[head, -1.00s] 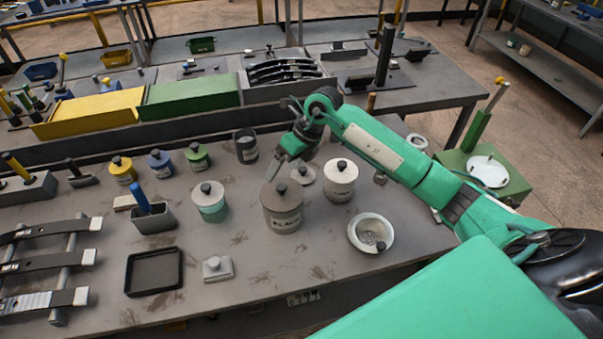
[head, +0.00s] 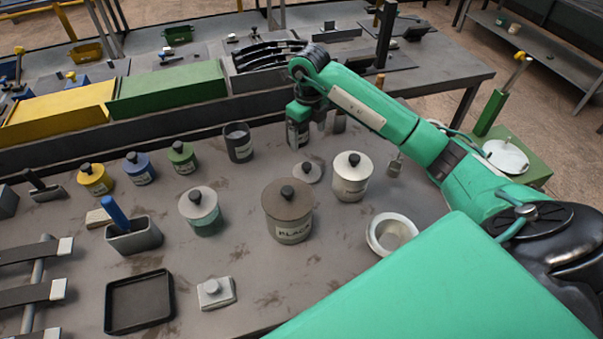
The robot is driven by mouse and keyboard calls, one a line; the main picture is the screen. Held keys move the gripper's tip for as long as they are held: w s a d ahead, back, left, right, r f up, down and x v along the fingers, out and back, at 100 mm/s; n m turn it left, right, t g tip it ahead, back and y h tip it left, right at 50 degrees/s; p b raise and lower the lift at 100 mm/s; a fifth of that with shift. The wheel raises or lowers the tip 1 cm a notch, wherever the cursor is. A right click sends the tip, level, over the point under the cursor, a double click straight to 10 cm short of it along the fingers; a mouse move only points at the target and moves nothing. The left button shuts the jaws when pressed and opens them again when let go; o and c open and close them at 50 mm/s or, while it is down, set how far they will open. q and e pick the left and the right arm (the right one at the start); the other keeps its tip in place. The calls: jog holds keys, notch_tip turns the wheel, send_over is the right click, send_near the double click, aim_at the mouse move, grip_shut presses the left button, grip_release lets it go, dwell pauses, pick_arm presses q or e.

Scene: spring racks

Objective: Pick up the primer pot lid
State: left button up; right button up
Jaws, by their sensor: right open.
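A loose grey lid (head: 308,172) with a black knob lies flat on the bench, left of the white pot; I take it for the primer pot lid, though no label shows on it. A dark grey pot (head: 239,143) stands open without a lid, to the left behind it; its label is too small to read. My right gripper (head: 309,132) is open, fingers pointing down, just behind the loose lid in the picture and apart from it. Its fingers are small and partly blend with grey items behind. My left gripper is out of view.
A brown-lidded pot marked BLACK (head: 288,210) stands in front of the lid, and a white pot (head: 350,176) to its right. A teal-and-white pot (head: 200,210), a white bowl (head: 391,235) and a black tray (head: 139,301) stand nearer. Bench between dark pot and lid is clear.

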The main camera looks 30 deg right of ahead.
aim_at(306, 165)
jog(key=f, duration=0.3)
jog(key=f+p, duration=0.1)
jog(key=f, duration=0.2)
jog(key=w+f, duration=0.1)
jog(key=f, duration=0.3)
jog(key=shift+p, duration=0.4)
jog(key=shift+f, duration=0.15)
notch_tip(306, 165, down, 4)
jog(key=shift+d+f+p, duration=0.1)
jog(key=shift+f+p, duration=0.05)
jog(key=shift+p, duration=1.05)
jog(key=shift+f, duration=0.25)
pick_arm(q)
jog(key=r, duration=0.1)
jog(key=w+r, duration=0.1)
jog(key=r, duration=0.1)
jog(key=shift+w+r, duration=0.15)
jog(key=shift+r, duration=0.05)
pick_arm(e)
jog(key=c, duration=0.6)
